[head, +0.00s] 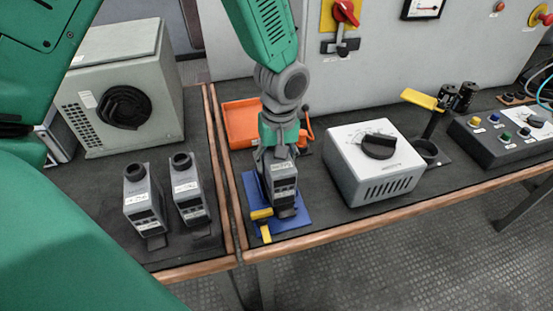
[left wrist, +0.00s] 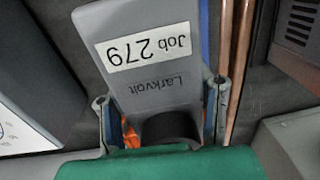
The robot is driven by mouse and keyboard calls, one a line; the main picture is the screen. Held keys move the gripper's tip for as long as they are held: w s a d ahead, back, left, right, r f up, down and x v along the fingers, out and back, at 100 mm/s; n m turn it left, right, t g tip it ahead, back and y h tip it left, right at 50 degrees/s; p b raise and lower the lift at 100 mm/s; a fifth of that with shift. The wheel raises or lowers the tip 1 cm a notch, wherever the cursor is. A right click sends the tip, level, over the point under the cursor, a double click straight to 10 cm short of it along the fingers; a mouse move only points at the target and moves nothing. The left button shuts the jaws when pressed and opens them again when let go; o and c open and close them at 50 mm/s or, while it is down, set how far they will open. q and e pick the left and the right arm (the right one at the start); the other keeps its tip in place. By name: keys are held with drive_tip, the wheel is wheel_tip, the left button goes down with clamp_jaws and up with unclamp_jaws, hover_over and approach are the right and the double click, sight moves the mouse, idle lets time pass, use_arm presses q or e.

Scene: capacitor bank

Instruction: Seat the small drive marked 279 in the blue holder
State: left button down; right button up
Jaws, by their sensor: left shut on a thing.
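The small grey drive (head: 283,186) stands upright at the blue holder (head: 292,221), over its base plate. I cannot tell whether its foot is fully down in it. In the left wrist view the drive (left wrist: 150,85) shows a white label reading "Job 279", upside down, and the name Larkvolt. My left gripper (head: 278,146) comes from above and is shut on the drive's black top knob. Its fingers (left wrist: 165,118) show either side of that knob in the left wrist view. A yellow lever (head: 262,214) sits at the holder's front left. My right gripper is not in view.
Two similar grey drives (head: 145,203) (head: 189,192) stand on the left bench. A large grey box (head: 122,90) is behind them. An orange tray (head: 240,121) lies behind the holder. A white dial box (head: 376,160) stands to the right, with clear bench between.

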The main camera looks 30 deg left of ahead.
use_arm(q)
drive_tip(key=shift+f, duration=0.6)
drive_tip(key=c, duration=0.6)
unclamp_jaws()
drive_tip(key=shift+c, duration=0.2)
drive_tip(key=shift+r, duration=0.15)
drive_tip(key=r, duration=1)
drive_tip(key=shift+w+d+r, duration=0.15)
drive_tip(key=shift+w+d, duration=0.05)
drive_tip(key=shift+w, duration=0.1)
drive_tip(key=shift+r, duration=0.65)
